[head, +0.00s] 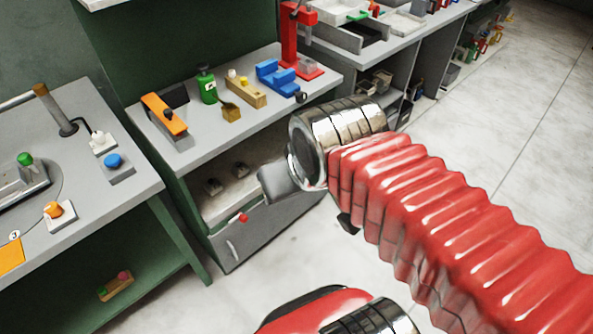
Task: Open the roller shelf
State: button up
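What I take to be the roller shelf (212,209) is a pale shelf under the middle grey workbench. Two small dark-and-light objects sit on it. A grey front panel (265,235) lies below it, with a light upright handle (232,249) near its left end. A red knob (241,217) shows just above that panel. My red ribbed arm reaches in from the lower right. My gripper (275,184) shows as a grey shape beyond the metal wrist, overlapping the right part of the shelf opening. Its fingers cannot be made out, nor whether it touches anything.
Another bench (75,225) stands at the left. The floor (490,140) is clear at the right.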

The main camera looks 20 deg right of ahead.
aim_at(266, 146)
jog(key=u, duration=0.05)
jog(key=i, duration=0.95)
jog(key=z, duration=0.1)
